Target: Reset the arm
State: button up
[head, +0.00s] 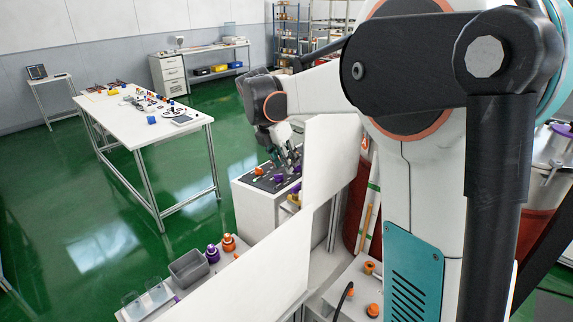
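My arm fills the right and middle of the head view and reaches away to the left. Its wrist bends down at the centre, beyond a white upright panel (330,160). My gripper (286,163) points down, close above a dark mat (262,180) on a white cabinet (258,212). Small orange and purple parts (278,178) lie on the mat under and around the fingers. The fingers are small and partly merge with the dark mat. I cannot tell whether they are open or hold anything.
A white panel stands close to my wrist and partly hides the cabinet. A grey bin (189,270) and orange and purple parts (229,243) sit on a near surface. A long white table (150,118) stands at left, with open green floor (60,190) around it.

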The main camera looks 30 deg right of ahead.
dwell(0.4)
jog(key=s+a+m+t+y, duration=0.2)
jog(key=s+a+m, duration=0.6)
jog(key=s, duration=0.5)
jog(key=s+a+m+t+y, duration=0.25)
jog(key=s+a+m, duration=0.25)
jog(key=s+m, duration=0.65)
jog(key=s+a+f+m+b, duration=0.1)
jog(key=s+f+b, duration=0.1)
jog(key=f+b, duration=0.4)
jog(key=s+a+f+m+t+b, duration=0.1)
jog(key=s+f+b, duration=0.1)
jog(key=f+b, duration=0.5)
notch_tip(320, 180, down, 3)
jog(key=shift+r, duration=0.1)
